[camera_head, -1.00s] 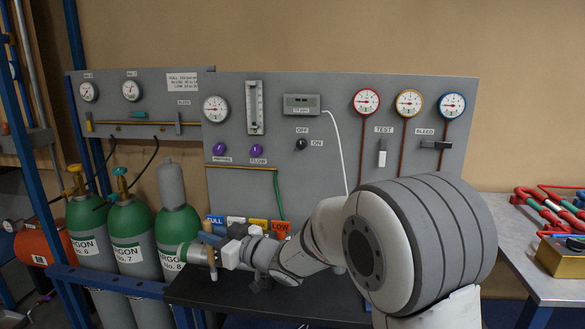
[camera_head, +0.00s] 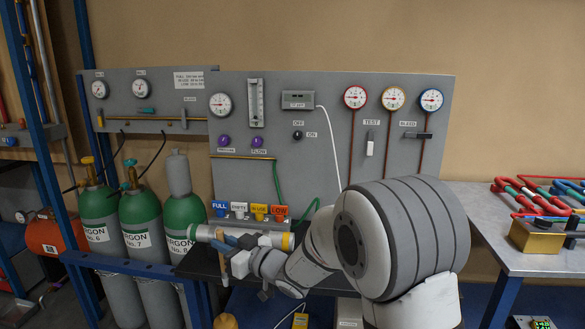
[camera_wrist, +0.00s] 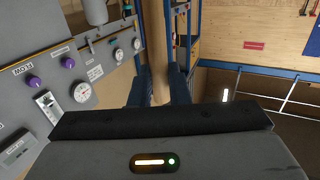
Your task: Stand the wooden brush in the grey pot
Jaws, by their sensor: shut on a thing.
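My gripper (camera_head: 226,252) is shut on the wooden brush (camera_head: 223,266), whose tan handle hangs roughly upright between the blue fingers. The gripper is in front of the bench's left part. In the wrist view the brush is a tan shaft (camera_wrist: 159,78) running up between the two dark blue fingers (camera_wrist: 158,99). Its lower end is hidden there by my gripper body. I cannot make out its bristles. I cannot pick out the grey pot with certainty in either view.
A pale tube (camera_head: 205,232) with a yellow right end lies behind my gripper. Coloured labelled holders (camera_head: 258,211) line the panel's foot. Green argon cylinders (camera_head: 140,222) stand left. The grey gauge panel (camera_head: 330,130) rises behind. A bench (camera_head: 480,225) with coloured pipes is at right.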

